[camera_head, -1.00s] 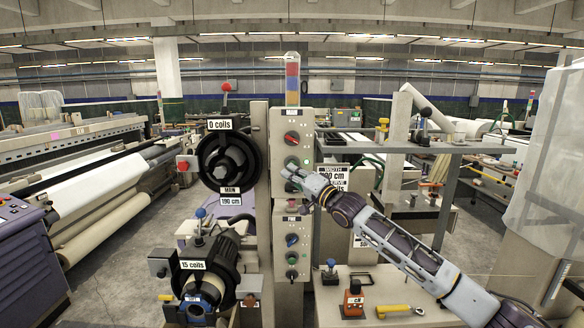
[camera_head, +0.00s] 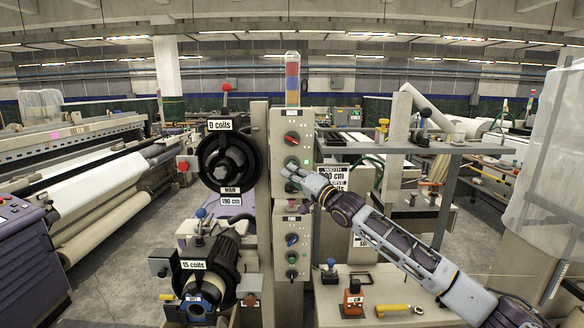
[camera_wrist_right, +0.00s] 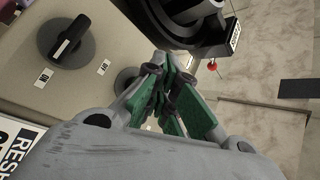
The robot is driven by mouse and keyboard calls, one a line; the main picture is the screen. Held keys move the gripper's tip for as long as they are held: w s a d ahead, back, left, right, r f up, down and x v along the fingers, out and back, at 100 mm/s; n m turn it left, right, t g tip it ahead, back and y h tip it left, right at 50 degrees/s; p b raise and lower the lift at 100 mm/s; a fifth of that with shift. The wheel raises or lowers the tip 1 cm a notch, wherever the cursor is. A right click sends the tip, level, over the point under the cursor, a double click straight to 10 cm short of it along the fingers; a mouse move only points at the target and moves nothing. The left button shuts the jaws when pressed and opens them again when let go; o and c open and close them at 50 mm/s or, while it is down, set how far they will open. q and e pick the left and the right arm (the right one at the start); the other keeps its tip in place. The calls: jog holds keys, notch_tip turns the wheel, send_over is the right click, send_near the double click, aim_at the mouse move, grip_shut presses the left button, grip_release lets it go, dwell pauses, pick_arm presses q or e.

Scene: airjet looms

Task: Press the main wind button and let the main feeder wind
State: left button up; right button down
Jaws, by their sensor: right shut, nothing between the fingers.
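The main feeder (camera_head: 228,162) is a black wheel marked "MAIN" at left of centre, with a "0 coils" label above it and "190 cm" below. The grey control panel (camera_head: 309,150) stands just right of it, with a red rotary knob (camera_head: 292,138) near its top. My right gripper (camera_head: 288,172) is shut and empty, with its fingertips at the panel below that knob. In the right wrist view its green-padded fingers (camera_wrist_right: 168,78) are together, close to a round dark fitting. The fingers hide the button area, so contact cannot be told. My left gripper is not in view.
A second feeder (camera_head: 212,265) reading "15 coils" sits below the main one. A signal tower (camera_head: 292,80) tops the panel. A metal shelf (camera_head: 420,147) stands at right, above a bench with a red-based device (camera_head: 353,300) and a yellow-handled tool (camera_head: 398,310).

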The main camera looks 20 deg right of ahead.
jog(key=shift+w+d, duration=0.1)
jog(key=shift+w, duration=0.1)
dwell(0.6)
jog(key=shift+s, duration=0.1)
jog(key=shift+s+a, duration=0.25)
jog(key=shift+s, duration=0.5)
jog(key=shift+s+a, duration=0.1)
jog(key=shift+s, duration=0.1)
dwell(0.3)
jog(key=shift+s+a+b, duration=0.2)
jog(key=shift+s, duration=0.55)
jog(key=shift+s+a+b, duration=0.15)
jog(key=shift+s+a, duration=0.05)
jog(key=shift+s, duration=0.6)
jog(key=shift+s+a+b, duration=0.2)
jog(key=shift+s, duration=0.55)
